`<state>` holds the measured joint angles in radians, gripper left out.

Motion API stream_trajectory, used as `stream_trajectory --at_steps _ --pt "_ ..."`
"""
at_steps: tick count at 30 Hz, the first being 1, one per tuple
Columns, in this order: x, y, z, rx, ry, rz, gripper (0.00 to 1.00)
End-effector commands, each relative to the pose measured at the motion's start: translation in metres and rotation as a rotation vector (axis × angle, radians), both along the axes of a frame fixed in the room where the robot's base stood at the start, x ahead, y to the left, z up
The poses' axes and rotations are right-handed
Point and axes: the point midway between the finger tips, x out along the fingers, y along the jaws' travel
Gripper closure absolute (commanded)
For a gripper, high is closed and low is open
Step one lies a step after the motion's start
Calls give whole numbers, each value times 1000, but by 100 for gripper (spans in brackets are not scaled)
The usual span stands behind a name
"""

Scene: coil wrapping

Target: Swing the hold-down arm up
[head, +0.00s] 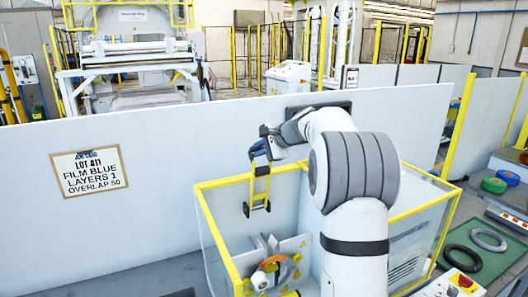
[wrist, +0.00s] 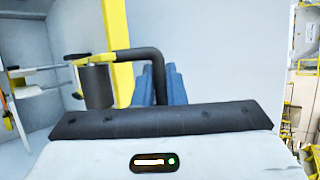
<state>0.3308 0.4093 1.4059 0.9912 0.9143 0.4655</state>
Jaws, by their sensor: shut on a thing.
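The hold-down arm (head: 261,186) is a narrow yellow frame with dark roller parts at its lower end. In the head view it stands nearly upright above the machine, just below my gripper (head: 258,150). In the wrist view, my gripper's blue fingers (wrist: 158,85) are shut on the arm's dark bent handle bar (wrist: 138,54). A dark roller (wrist: 97,87) with yellow brackets shows to the left of the handle. The fingertips are partly hidden behind my gripper's dark front edge.
A yellow-framed clear guard (head: 245,181) surrounds the machine. Inside, below the arm, a grey plate carries an orange and white round part (head: 270,275). A sign (head: 90,170) hangs on the white partition.

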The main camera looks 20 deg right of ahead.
Motion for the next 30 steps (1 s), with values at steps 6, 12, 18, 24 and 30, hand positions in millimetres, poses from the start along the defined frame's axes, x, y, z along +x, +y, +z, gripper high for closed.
stream_trajectory --at_steps 6,12,18,24,30 --pt "5 1 0 -1 -1 2 100" --pt "6 2 0 0 -1 3 100" --pt "5 1 0 0 -1 3 85" --pt "5 1 0 0 0 1 69" --pt "5 0 0 0 0 0 68"
